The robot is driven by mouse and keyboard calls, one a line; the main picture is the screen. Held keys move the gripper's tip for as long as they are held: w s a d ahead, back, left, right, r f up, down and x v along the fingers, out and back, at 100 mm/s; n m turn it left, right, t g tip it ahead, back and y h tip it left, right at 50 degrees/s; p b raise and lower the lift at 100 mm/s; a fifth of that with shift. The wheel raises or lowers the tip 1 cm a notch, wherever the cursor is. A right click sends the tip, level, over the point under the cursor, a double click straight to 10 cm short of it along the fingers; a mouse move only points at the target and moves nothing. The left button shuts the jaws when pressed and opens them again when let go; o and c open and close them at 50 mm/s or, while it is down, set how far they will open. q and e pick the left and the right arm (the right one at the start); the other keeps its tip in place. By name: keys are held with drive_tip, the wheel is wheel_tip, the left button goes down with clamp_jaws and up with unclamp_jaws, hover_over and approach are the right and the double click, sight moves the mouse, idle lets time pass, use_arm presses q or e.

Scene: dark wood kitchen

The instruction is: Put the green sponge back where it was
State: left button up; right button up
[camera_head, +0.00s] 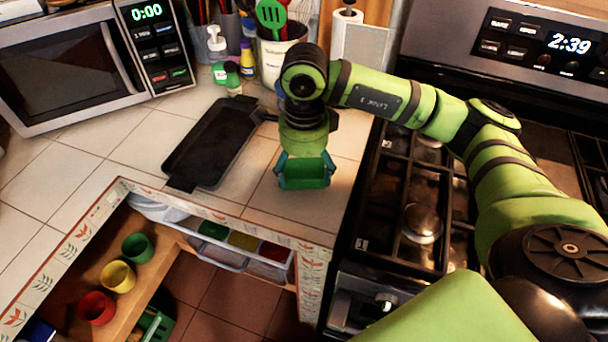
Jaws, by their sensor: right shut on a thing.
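The green sponge (304,175) is in the middle of the view, over the tiled counter just left of the stove. My right gripper (304,161) points down and is shut on the sponge, with teal fingertips at its left and right sides. I cannot tell whether the sponge touches the tiles. My right arm reaches in from the right over the stove. My left gripper is not in view.
A black griddle pan (212,143) lies left of the gripper. The stove (421,215) is at right, the microwave (75,62) at back left. Bottles and a utensil crock (275,58) stand behind. Below, an open drawer (235,258) has coloured compartments; green, yellow and red cups (118,277) stand beside it.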

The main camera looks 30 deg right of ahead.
sight(304, 173)
wheel_tip(304, 173, down, 3)
drive_tip(key=shift+f+p, duration=0.2)
drive_tip(key=shift+p, duration=0.4)
drive_tip(key=shift+f, duration=0.2)
drive_tip(key=shift+f+b, duration=0.2)
drive_tip(key=shift+b, duration=0.15)
drive_tip(key=o, duration=0.9)
drive_tip(key=shift+r, duration=0.1)
